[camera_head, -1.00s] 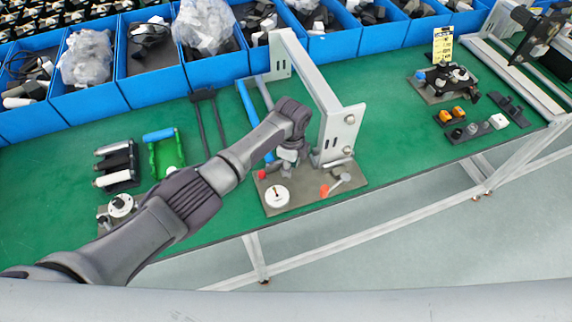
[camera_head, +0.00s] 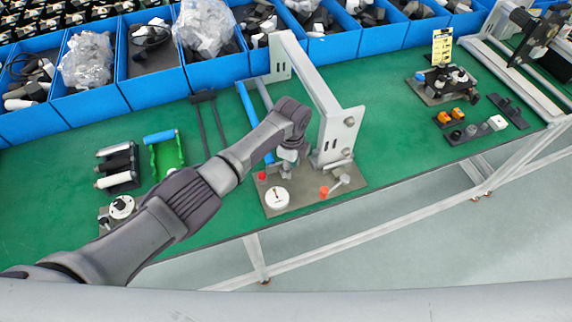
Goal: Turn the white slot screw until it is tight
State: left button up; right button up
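A white round piece with a dark mark across its face (camera_head: 277,198) sits on the front left of a grey-brown plate (camera_head: 297,205) on the green bench. It looks like the white slot screw, but the slot is too small to read clearly. My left gripper (camera_head: 287,168) points down over the back of the plate, behind and slightly right of the white piece and apart from it. Its fingers are small and partly hidden by my wrist, so their opening is unclear. My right gripper is out of view.
A red knob (camera_head: 262,176), an orange knob (camera_head: 323,192) and a grey lever (camera_head: 341,181) stand on the plate. Blue bins (camera_head: 218,70) line the back.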

pick_arm(q)
jog(key=shift+a+r+p, duration=0.1)
jog(key=shift+r+p, duration=1.65)
jog(key=shift+r, duration=0.35)
